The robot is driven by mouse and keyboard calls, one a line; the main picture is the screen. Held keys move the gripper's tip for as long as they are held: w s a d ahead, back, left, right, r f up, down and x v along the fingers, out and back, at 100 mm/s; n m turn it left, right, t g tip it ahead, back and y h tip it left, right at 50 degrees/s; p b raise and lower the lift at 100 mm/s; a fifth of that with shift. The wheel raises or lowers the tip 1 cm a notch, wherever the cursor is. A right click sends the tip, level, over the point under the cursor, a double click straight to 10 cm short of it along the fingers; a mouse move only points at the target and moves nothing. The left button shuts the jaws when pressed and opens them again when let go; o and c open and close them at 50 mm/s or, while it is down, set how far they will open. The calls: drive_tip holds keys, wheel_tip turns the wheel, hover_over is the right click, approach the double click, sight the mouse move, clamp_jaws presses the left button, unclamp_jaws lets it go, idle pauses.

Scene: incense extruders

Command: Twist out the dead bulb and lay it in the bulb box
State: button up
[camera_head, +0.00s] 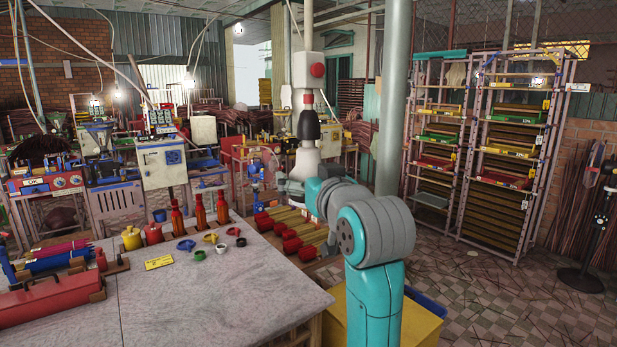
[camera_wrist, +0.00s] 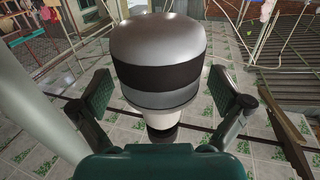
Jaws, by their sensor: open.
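In the wrist view my gripper (camera_wrist: 165,95) is open, its two dark pads apart on either side of a rounded piece (camera_wrist: 158,45). That piece has a silver-grey dome, a black band, and a white neck running down to a dark end. I cannot tell for sure that it is the dead bulb. Clear gaps show between it and both pads. In the head view my arm reaches toward an upright white and black fixture (camera_head: 308,125) below a white box with a red round front (camera_head: 316,70); my fingers cannot be made out there. I cannot pick out the bulb box.
A grey-topped table (camera_head: 210,290) at the left holds bottles, small coloured rings and red tools. A grey pole (camera_head: 395,100) stands close to my arm. A yellow container (camera_head: 425,325) is at the lower right. Tall racks (camera_head: 510,150) stand behind open tiled floor.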

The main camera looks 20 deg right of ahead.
drive_tip(key=s, duration=1.2)
wheel_tip(320, 180, down, 18)
drive_tip(key=s+f+g, duration=0.1)
drive_tip(key=s+f, duration=0.3)
drive_tip(key=f, duration=0.4)
drive_tip(key=s+f+g, duration=0.1)
drive_tip(key=s+f, duration=0.2)
drive_tip(key=f, duration=0.5)
drive_tip(key=s+f, duration=1.1)
drive_tip(key=s, duration=0.4)
drive_tip(key=s+f+g, duration=0.1)
drive_tip(key=s+f, duration=0.1)
drive_tip(key=s, duration=1.7)
drive_tip(key=w+r, duration=0.2)
drive_tip(key=w, duration=1.6)
drive_tip(key=w+r+t, duration=0.2)
drive_tip(key=w+r, duration=0.8)
drive_tip(key=w, duration=0.5)
drive_tip(key=w+r, duration=0.4)
drive_tip(key=r, duration=0.4)
drive_tip(key=w+r, duration=0.5)
drive_tip(key=r, duration=0.4)
wheel_tip(320, 180, up, 17)
drive_tip(key=t, duration=0.1)
drive_tip(key=w, duration=1)
drive_tip(key=shift+w, duration=0.3)
